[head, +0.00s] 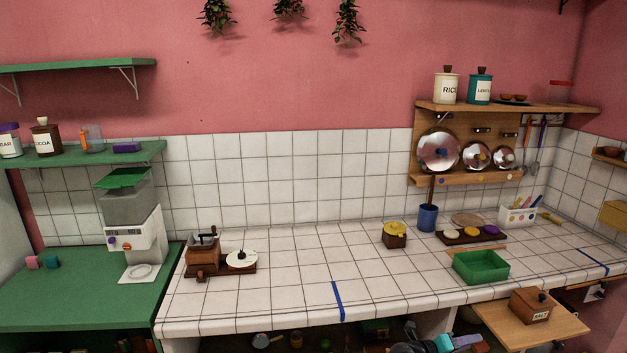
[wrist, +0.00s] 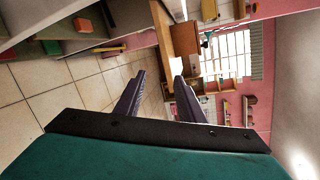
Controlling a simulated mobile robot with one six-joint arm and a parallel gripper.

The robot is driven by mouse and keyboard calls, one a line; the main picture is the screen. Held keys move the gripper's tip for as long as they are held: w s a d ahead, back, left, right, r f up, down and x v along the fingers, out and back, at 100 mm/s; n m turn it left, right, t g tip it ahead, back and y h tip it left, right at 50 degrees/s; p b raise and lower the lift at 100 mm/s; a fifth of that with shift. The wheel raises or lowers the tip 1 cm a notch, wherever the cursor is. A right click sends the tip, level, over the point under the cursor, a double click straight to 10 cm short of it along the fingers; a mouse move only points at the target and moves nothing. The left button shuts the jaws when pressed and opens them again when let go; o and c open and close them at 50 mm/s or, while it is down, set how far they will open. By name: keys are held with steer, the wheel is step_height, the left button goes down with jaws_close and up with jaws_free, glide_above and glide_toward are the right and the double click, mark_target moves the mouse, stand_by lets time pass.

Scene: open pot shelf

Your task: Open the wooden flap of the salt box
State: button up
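The salt box (head: 530,307) is a small brown wooden box with a white SALT label on its front. It stands on a wooden board at the lower right of the head view. Its sloped wooden flap (head: 530,295) looks down, with a dark knob on it. My gripper (wrist: 160,76) is open and empty in the wrist view, its two dark fingers apart. Part of my arm shows at the bottom of the head view.
The wooden board (head: 497,322) juts out below the tiled counter (head: 300,270). A green tray (head: 481,267) stands on the counter behind the salt box. A yellow-topped box (head: 395,236) and a blue cup (head: 428,217) stand farther back. The counter's middle is mostly clear.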

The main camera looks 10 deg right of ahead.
steer(key=s+a+f+m+g+y, duration=0.1)
steer(key=s+a+f+m+y, duration=0.15)
steer(key=s+a+f, duration=0.4)
steer(key=s+a+f+m+g+y, duration=0.15)
steer(key=s+a+f+m, duration=0.25)
steer(key=a+f, duration=0.5)
steer(key=s+a+f+m+g+y, duration=0.1)
steer(key=s+a+f+m+y, duration=0.2)
steer(key=s+a+f, duration=0.5)
steer(key=s+a+f+m+g+y, duration=0.1)
steer(key=s+a+f+m+y, duration=0.1)
steer(key=a+m, duration=0.4)
steer(key=s+a+f+m+g+y, duration=0.2)
steer(key=s+a+m, duration=0.4)
steer(key=m, duration=0.3)
steer(key=s+a+f+m+g+y, duration=0.1)
steer(key=s+a+f+m+y, duration=0.2)
steer(key=m, duration=0.5)
steer(key=shift+s+a+f+y+b, duration=0.4)
steer(key=shift+s+a+y, duration=0.55)
steer(key=shift+a, duration=0.7)
steer(key=shift+s+m+g, duration=0.15)
steer(key=shift+m+g, duration=0.1)
steer(key=shift+c, duration=0.6)
